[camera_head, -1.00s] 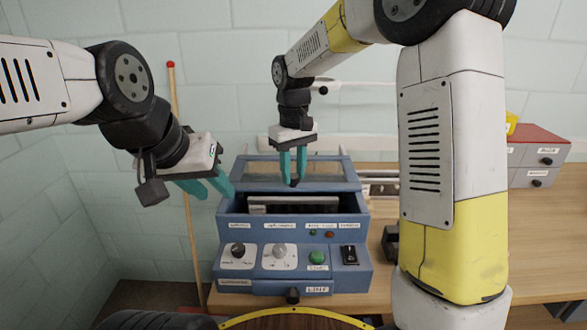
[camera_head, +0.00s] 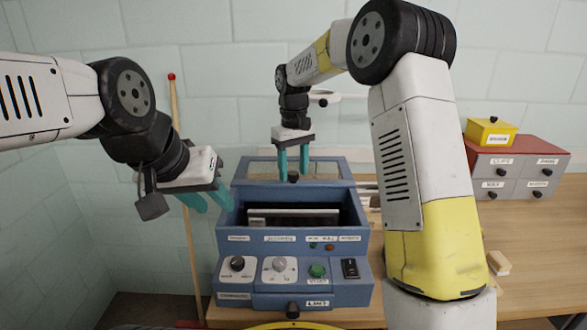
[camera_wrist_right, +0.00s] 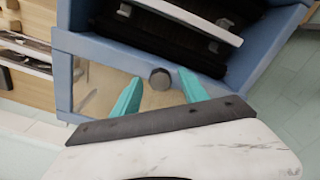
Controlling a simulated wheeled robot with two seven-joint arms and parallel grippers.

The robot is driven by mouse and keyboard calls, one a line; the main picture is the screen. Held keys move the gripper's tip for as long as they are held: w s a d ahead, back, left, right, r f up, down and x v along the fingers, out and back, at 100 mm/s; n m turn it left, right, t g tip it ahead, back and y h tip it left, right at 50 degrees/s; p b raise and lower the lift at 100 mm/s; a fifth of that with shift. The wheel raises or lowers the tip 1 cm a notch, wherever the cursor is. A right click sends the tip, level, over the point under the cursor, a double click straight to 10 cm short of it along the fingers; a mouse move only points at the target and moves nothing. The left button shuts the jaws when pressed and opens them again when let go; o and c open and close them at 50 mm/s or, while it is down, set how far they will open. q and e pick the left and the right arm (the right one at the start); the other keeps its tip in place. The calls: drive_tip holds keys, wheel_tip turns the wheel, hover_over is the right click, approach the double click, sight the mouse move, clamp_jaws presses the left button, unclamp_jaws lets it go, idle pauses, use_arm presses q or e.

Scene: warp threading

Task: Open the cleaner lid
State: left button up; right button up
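The blue cleaner (camera_head: 226,238) stands on the wooden table, its front opening uncovered, with a pale-edged part inside. The lid (camera_head: 323,162), a blue frame with a clear panel, is at the back of this opening. The lid's dark round knob (camera_wrist_right: 160,78) is between the two teal fingers of my right gripper (camera_wrist_right: 160,90) in the right wrist view. The fingers are apart, with small gaps beside the knob. In the head view, my right gripper (camera_head: 293,166) points down at the lid. My left gripper (camera_head: 209,202) is open and empty, left of the cleaner.
The cleaner's front has dials, a green button (camera_head: 317,271) and a black switch (camera_head: 350,268). A red-topped drawer cabinet (camera_head: 515,165) with a yellow box (camera_head: 490,132) stands at the right. A wooden pole (camera_head: 188,240) leans at the left. My right arm hides part of the table.

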drive_tip(key=shift+r, duration=3.9)
drive_tip(key=shift+s, duration=0.1)
drive_tip(key=s+d+r+m+t+y, duration=0.1)
drive_tip(key=s+d+r, duration=0.2)
drive_tip(key=s+d, duration=0.25)
drive_tip(key=s+d+r+m+t, duration=0.2)
drive_tip(key=s+d+r, duration=0.15)
drive_tip(key=s, duration=0.35)
drive_tip(key=s+d+f+m+t, duration=0.1)
drive_tip(key=s+d+f, duration=0.1)
drive_tip(key=s, duration=0.6)
drive_tip(key=s+d+f+m+t+y, duration=0.1)
drive_tip(key=s+d+f+m+t, duration=0.1)
drive_tip(key=s, duration=0.6)
drive_tip(key=shift+s+d+f, duration=0.2)
drive_tip(key=shift+d+f, duration=0.5)
drive_tip(key=shift+f, duration=0.15)
